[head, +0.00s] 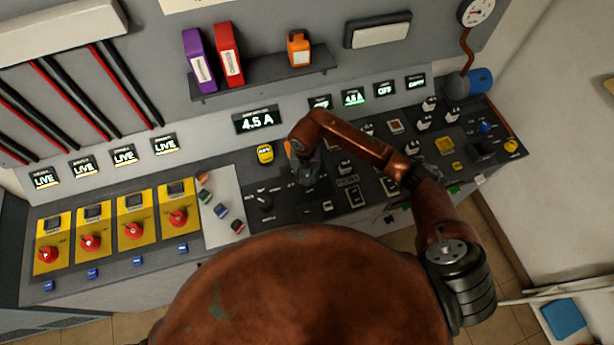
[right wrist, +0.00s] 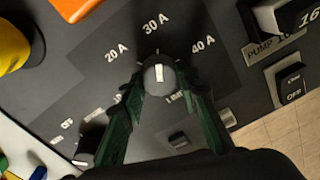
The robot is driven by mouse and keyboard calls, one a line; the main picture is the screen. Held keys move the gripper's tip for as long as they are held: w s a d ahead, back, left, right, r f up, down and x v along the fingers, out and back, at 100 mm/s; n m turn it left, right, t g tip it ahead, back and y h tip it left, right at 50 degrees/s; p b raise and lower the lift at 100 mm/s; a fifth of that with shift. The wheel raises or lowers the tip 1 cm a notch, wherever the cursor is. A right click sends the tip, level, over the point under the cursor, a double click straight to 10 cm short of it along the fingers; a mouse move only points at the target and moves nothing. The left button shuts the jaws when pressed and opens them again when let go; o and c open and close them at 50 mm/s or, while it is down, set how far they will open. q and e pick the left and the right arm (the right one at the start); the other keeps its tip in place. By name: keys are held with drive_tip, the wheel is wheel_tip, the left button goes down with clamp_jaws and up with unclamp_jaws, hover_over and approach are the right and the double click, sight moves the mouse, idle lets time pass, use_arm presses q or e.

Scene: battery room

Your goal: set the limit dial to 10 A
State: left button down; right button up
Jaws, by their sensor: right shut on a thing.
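The limit dial (right wrist: 159,76) is a round grey knob with a white pointer line, on a dark panel in the right wrist view. The labels 20 A, 30 A and 40 A stand around its far side. Its line points up, about at 30 A. Labels on its near side are partly hidden by the fingers. My right gripper (right wrist: 158,85) has its green fingers on both sides of the knob and is shut on it. In the head view the right gripper (head: 306,172) covers the dial. My left gripper is not in view.
A yellow mushroom button (head: 265,154) and another black knob (head: 265,201) stand left of the gripper. Switches (head: 345,168) crowd the right. Red rotary switches (head: 133,230) are at the left.

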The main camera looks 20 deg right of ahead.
drive_tip(key=c, duration=0.4)
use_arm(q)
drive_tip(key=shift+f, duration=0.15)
